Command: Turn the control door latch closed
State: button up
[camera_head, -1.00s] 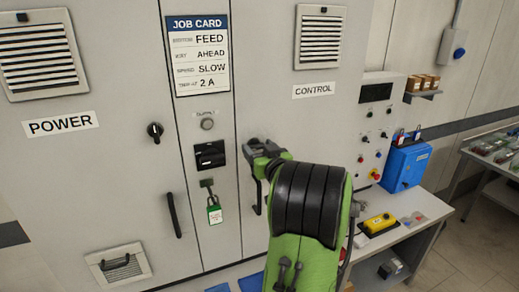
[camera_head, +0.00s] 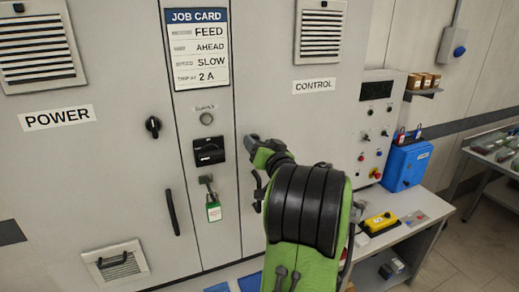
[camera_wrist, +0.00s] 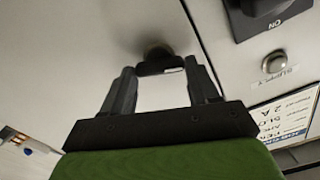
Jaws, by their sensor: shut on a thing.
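The control door latch is a small dark knob on the grey control door (camera_head: 315,130), left of and below the CONTROL label. In the head view my gripper (camera_head: 258,145) reaches it from the right and mostly hides it. In the wrist view the latch (camera_wrist: 157,58) stands out from the door between my two fingertips (camera_wrist: 158,70). My gripper is shut on the latch, its fingers either side of it. The latch's exact angle is hard to tell. The similar power door latch (camera_head: 153,126) is upright at the left.
A dark door handle (camera_head: 259,188) is just below my gripper. A blue box (camera_head: 406,166) and a bench (camera_head: 400,235) stand at the right.

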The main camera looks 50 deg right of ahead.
jog(key=shift+s+d+f+m, duration=0.1)
jog(key=shift+f+m, duration=0.05)
jog(key=shift+m, duration=3.15)
jog(key=shift+s+d+f+m, duration=0.1)
jog(key=shift+m, duration=3.2)
jog(key=o, duration=1.1)
jog(key=shift+c, duration=0.2)
jog(key=shift+w, duration=0.1)
jog(key=shift+a, duration=0.1)
